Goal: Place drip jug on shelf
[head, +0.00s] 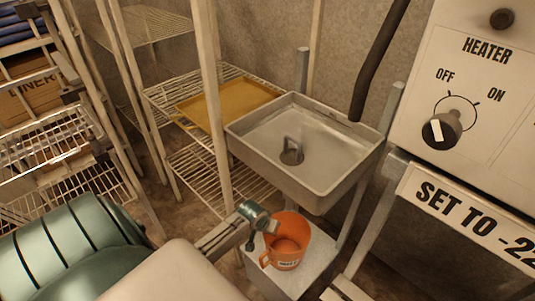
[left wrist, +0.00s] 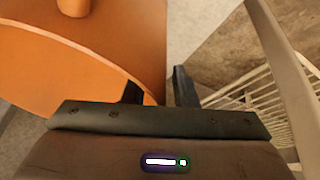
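The orange drip jug (head: 287,241) stands upright on a small pale stand (head: 307,268) below the sink, with its handle toward the lower left and a light label on its side. My left gripper (head: 262,221) is at the upper left of the jug's rim. In the left wrist view the jug (left wrist: 70,80) fills the left side. The left gripper's two dark fingers (left wrist: 158,90) are a little apart there, with orange jug surface showing between them; I cannot tell whether they grip it. The wire shelf (head: 195,165) is behind, left of the sink. My right gripper is out of view.
A yellow tray (head: 228,103) lies on the shelf's upper level. A metal sink (head: 330,180) stands close above the jug. A heater panel (head: 475,110) is at the right. Other wire racks (head: 65,140) and a green rounded object (head: 75,250) are at the left.

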